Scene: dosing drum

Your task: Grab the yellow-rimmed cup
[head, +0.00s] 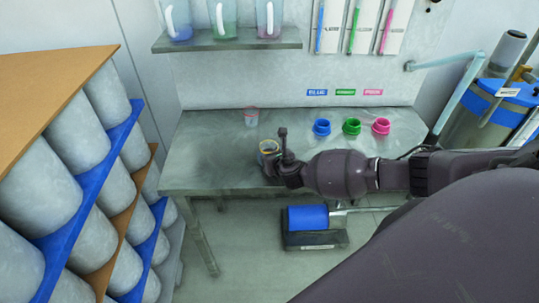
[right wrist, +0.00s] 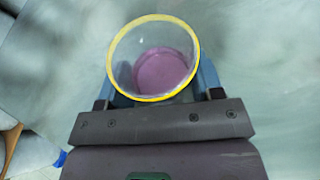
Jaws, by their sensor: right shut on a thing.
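The yellow-rimmed cup (head: 268,147) is a clear cup at the front part of the grey metal table. In the right wrist view the cup (right wrist: 153,22) shows its yellow rim and a pink bottom or content inside. My right gripper (head: 279,163) is shut on the cup, with a finger on each side of it, as the right wrist view also shows (right wrist: 155,85). The gripper hides part of the cup in the head view. I cannot tell whether the cup touches the table. My left gripper is not in view.
A clear cup with a red rim (head: 251,117) stands behind on the table (head: 205,150). Blue (head: 321,128), green (head: 352,127) and pink (head: 381,126) open containers stand to the right. A shelf (head: 225,42) with jugs hangs above. A rack of drums (head: 110,175) stands at left.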

